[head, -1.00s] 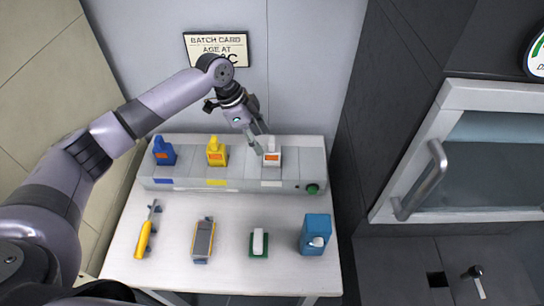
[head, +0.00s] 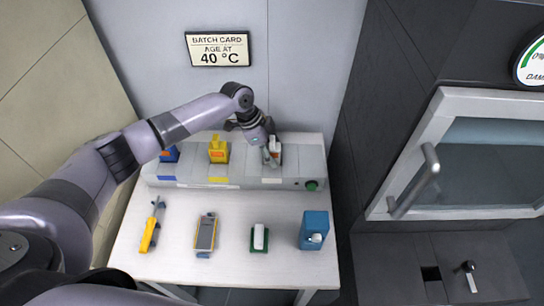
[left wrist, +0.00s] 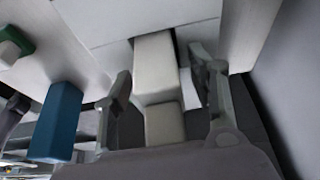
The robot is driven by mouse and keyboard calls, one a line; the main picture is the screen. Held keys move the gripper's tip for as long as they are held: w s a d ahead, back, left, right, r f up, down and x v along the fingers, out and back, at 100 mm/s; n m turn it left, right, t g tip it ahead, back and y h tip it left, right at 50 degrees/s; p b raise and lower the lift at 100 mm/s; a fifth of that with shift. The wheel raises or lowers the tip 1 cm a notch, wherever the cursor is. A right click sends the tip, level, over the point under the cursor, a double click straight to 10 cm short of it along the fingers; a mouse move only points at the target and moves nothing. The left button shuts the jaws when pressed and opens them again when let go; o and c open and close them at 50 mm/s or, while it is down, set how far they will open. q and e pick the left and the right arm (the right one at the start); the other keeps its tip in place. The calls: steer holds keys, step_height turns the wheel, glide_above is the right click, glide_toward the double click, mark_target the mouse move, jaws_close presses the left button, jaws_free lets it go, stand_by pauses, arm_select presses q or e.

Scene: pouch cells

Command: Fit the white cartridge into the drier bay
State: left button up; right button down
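The white cartridge (head: 276,147) stands in the third place of the grey rack (head: 312,160), partly hidden by my left gripper (head: 271,157). In the left wrist view the white cartridge (left wrist: 156,65) lies between the two fingers of the left gripper, with a gap visible on each side, so the gripper is open around it. A dark square opening (head: 431,280) sits in the dark counter at the lower right, beside a small lever (head: 469,272); it may be the drier bay. My right gripper is not in view.
Yellow (head: 219,150) and blue (head: 170,154) cartridges stand left in the rack. In front lie a yellow-handled tool (head: 152,228), a grey-yellow device (head: 206,235), a green-white block (head: 259,237) and a blue box (head: 314,230). A glass-doored cabinet (head: 460,103) stands right.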

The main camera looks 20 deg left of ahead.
arm_select(q)
jaws_close()
stand_by(0.5)
steer(key=shift+w, duration=0.1)
